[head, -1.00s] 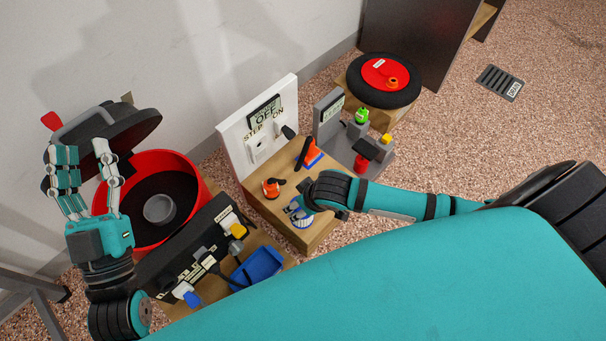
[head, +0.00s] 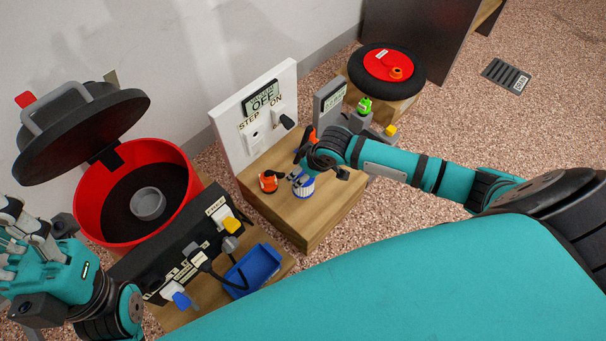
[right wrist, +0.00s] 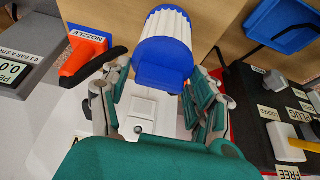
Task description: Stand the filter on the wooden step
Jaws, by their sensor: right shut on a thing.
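The filter (head: 303,187) is a white pleated cylinder with blue ends. In the right wrist view the filter (right wrist: 165,45) sits between the fingers of my right gripper (right wrist: 165,95), which is shut on it. In the head view my right gripper (head: 308,172) holds it over the wooden step (head: 315,215), upright or nearly so. I cannot tell whether its base touches the wood. My left gripper (head: 15,245) is at the left edge, beside the red drum, and its fingertips are partly cut off.
An orange-and-black piece (head: 268,181) stands on the step, left of the filter. The orange nozzle (right wrist: 85,55) is close to my right fingers. A white switch panel (head: 235,135) rises behind the step. A black plug box (head: 180,260) and blue tray (head: 255,268) lie to the left.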

